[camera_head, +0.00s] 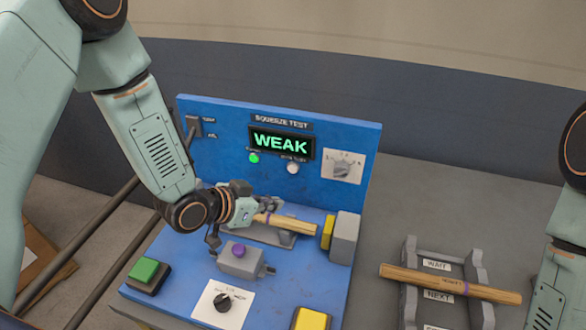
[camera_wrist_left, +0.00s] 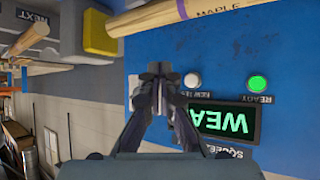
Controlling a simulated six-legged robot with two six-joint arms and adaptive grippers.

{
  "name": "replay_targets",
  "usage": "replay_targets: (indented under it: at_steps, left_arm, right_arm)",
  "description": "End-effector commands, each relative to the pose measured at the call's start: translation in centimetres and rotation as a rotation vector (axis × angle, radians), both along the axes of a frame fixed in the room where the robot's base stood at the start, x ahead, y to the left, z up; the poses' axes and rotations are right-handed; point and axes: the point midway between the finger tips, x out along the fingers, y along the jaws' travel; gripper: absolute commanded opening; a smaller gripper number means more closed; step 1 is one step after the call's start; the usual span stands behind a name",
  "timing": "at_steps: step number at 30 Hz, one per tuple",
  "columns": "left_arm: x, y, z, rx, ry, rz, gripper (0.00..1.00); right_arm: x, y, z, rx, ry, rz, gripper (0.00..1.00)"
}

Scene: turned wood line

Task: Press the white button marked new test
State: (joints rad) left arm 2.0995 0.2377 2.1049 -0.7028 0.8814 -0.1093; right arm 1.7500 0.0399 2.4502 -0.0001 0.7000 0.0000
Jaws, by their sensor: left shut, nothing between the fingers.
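The white button (camera_head: 292,168) marked new test sits on the upright blue panel, below the display and right of the green lamp. In the left wrist view the button (camera_wrist_left: 192,80) appears upside down, just right of my fingertips. My left gripper (camera_head: 240,187) is low in front of the panel, left of and below the button in the head view. In the left wrist view the gripper (camera_wrist_left: 157,74) is shut and empty, and a gap to the side shows between its tips and the button. My right gripper is out of view; only my right arm shows.
The display (camera_head: 280,143) reads WEAK, with a green lamp (camera_head: 254,158) below it. A wooden rod (camera_head: 285,223) lies in the press, near the gripper. A green button (camera_head: 145,270), a dial (camera_head: 222,302) and a yellow block (camera_head: 312,319) are in front. A rack (camera_head: 409,300) holds another rod (camera_head: 450,284).

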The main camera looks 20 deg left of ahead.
Motion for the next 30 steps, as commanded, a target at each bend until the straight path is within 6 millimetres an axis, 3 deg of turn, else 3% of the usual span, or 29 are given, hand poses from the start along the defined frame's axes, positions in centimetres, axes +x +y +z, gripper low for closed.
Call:
replay_targets:
  at_steps: [18,30]
  left_arm:
    - [7.5,-0.6,-0.1,0.001,-0.002,-0.003,0.0]
    - [8.8,-0.6,0.0,0.001,0.0,-0.001,0.0]
  right_arm:
    - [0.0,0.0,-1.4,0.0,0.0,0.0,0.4]
    - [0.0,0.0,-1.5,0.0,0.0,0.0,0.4]
